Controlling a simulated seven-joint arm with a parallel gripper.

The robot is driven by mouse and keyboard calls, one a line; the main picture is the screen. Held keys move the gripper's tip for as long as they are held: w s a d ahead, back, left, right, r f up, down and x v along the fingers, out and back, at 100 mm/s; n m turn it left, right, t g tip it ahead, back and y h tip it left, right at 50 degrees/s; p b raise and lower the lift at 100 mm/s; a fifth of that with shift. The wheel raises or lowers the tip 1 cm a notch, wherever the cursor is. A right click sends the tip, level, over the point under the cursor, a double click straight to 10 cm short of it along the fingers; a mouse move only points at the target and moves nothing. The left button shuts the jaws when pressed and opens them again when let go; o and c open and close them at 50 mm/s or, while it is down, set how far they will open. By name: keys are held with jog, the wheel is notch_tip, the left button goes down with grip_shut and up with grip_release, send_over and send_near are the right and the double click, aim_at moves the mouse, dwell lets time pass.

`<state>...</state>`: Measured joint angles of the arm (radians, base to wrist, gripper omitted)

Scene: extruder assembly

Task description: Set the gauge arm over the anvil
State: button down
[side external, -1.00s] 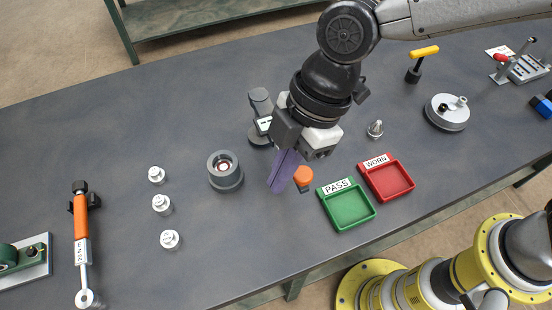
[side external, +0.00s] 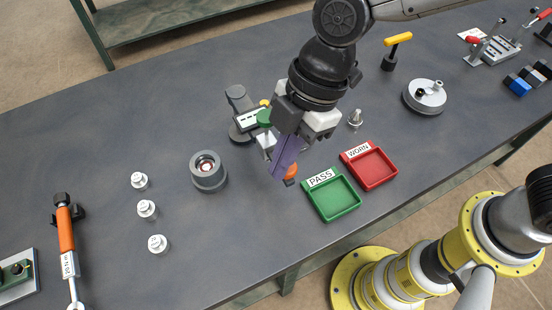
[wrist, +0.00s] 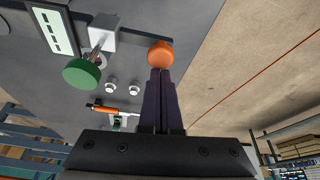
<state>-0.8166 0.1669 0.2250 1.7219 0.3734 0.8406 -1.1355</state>
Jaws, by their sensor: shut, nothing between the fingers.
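An orange knob (side external: 291,173) is partly behind my fingers; in the wrist view the orange knob (wrist: 160,53) is right at the fingertips. My gripper (side external: 280,172) is shut and empty, fingers pointing down. I cannot tell whether it touches the knob. I cannot make out the anvil for certain.
A grey ring-shaped holder (side external: 208,171) and several small silver pieces (side external: 147,210) lie to the left. The green PASS tray (side external: 333,201) and red WORN tray (side external: 370,168) stand close on the right.

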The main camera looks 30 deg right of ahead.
jog(key=shift+d, duration=0.8)
jog(key=shift+d+n, duration=0.4)
jog(key=w+d+n+g+h, duration=0.1)
jog(key=w+d+n, duration=0.2)
jog(key=d, duration=0.4)
jog(key=w+d+n+g+h, duration=0.1)
jog(key=w+d+n, duration=0.3)
jog(key=d+n, duration=0.2)
jog(key=shift+w+d+g, duration=0.25)
jog(key=shift+d+g, duration=0.15)
jog(key=shift+d, duration=0.35)
jog(key=shift+s, duration=0.1)
